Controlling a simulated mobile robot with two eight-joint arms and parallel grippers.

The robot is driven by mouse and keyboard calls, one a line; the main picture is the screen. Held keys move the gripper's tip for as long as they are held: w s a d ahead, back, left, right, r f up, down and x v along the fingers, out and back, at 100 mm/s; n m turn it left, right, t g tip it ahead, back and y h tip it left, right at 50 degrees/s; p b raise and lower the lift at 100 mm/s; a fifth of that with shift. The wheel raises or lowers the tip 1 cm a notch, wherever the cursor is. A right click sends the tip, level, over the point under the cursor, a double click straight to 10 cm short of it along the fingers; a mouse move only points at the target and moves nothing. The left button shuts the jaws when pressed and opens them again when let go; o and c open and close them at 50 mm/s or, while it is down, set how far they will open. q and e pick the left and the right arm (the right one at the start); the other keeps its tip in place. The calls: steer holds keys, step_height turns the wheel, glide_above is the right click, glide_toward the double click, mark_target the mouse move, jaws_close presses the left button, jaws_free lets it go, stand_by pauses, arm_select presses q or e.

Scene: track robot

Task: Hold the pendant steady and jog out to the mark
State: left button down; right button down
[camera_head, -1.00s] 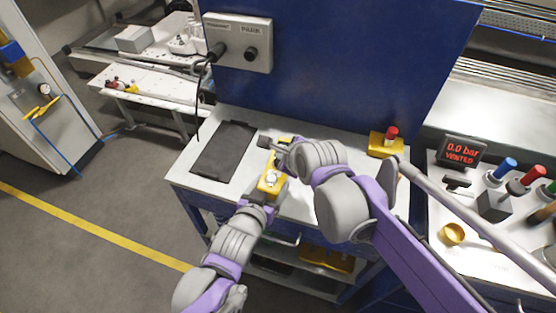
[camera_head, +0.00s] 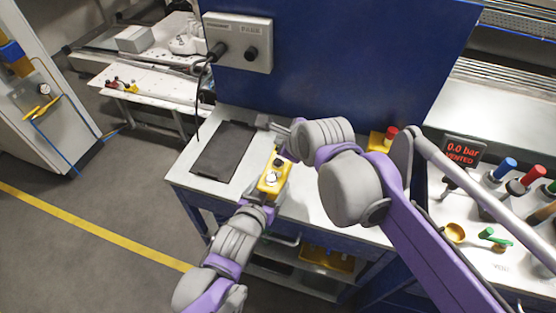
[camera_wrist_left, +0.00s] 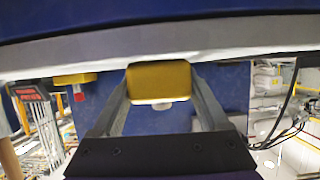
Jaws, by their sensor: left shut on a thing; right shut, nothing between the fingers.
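The pendant (camera_head: 273,178) is a yellow box with a pale round control and a dark knob on its face. It is held above the front part of the bench. My left gripper (camera_head: 271,193) is shut on it from below. In the left wrist view the pendant (camera_wrist_left: 160,80) shows as a yellow block between the two fingers. My right gripper (camera_head: 267,123) is shut and empty, beyond the pendant's far end and apart from it, over the bench near the blue panel. I cannot make out the mark in these frames.
A dark mat (camera_head: 223,150) lies on the bench (camera_head: 190,178). A grey wall box (camera_head: 238,42) with a cable hangs on the blue panel (camera_head: 330,70). A yellow box with a red button (camera_head: 390,138) stands at right. A display (camera_head: 462,151) reads 0.0 bar, vented.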

arm_select(q)
jaws_free()
steer(key=shift+v, duration=5.95)
steer(key=s+a+f+n+g+y+p, duration=0.1)
steer(key=s+a+g+y+p, duration=0.1)
steer(key=a, duration=0.4)
steer(key=s+a+f+n+g+y+p, duration=0.1)
steer(key=s+a+n+g+y+p, duration=0.1)
steer(key=s+a+g+p, duration=0.1)
steer(key=a+g+p, duration=0.1)
steer(key=a+g, duration=0.1)
steer(key=a, duration=0.1)
steer(key=shift+s+f+n+p, duration=0.2)
steer(key=shift+s+n+p, duration=0.1)
arm_select(e)
steer(key=s+d+f+n+g+h, duration=0.1)
steer(key=s+d+f+n+h, duration=0.1)
steer(key=s+d+f+n, duration=0.3)
steer(key=s+d+f+n+g+h, duration=0.1)
steer(key=s+d+f+n, duration=0.4)
steer(key=s+d+n, duration=0.7)
steer(key=s+n+g, duration=0.1)
steer(key=s+n, duration=0.2)
steer(key=n, duration=0.2)
steer(key=shift+s+h, duration=0.35)
steer(key=shift+h, duration=0.05)
